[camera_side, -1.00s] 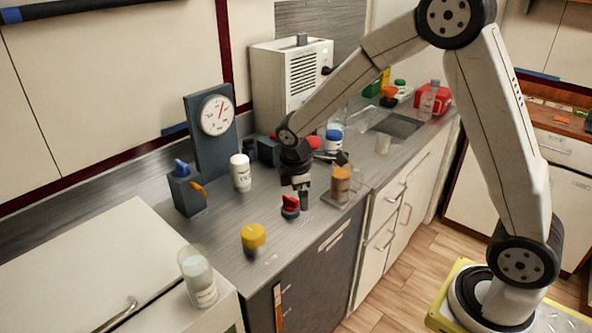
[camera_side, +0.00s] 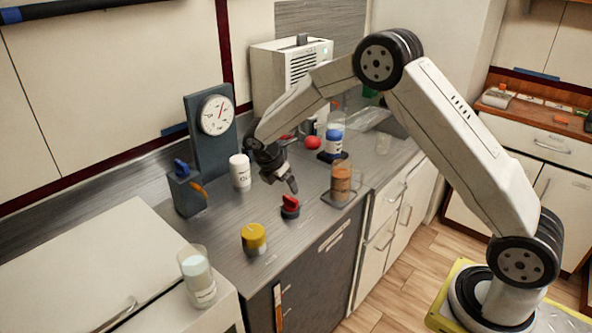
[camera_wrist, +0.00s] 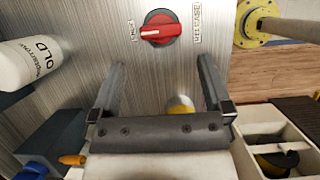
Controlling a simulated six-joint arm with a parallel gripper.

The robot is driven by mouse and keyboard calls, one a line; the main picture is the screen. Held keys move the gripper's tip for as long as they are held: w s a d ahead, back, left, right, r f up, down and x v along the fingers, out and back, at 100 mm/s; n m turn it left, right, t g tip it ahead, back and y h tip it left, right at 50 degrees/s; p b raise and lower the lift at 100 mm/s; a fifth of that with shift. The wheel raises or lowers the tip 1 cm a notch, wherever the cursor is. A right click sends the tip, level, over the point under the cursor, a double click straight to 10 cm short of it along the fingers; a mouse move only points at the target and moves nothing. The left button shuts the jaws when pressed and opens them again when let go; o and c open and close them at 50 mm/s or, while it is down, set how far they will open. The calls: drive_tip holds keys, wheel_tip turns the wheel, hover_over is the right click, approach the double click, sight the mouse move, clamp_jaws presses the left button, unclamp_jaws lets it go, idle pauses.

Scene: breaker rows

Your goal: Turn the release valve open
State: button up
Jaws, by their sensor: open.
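The red valve knob (camera_side: 290,207) sits on a black round base on the grey counter, near the front edge. In the wrist view the knob (camera_wrist: 161,29) has a white pointer line and lies ahead of the fingers. A dial gauge (camera_side: 215,115) stands on a dark panel at the back left.
A white bottle (camera_side: 240,172) stands left of my gripper, and a dark box with an orange lever (camera_side: 197,188) is further left. A yellow-lidded jar (camera_side: 254,238) is front left of the knob.

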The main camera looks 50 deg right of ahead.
sight(290, 198)
drive_tip(key=shift+x, duration=3.55)
drive_tip(key=c, duration=1.1)
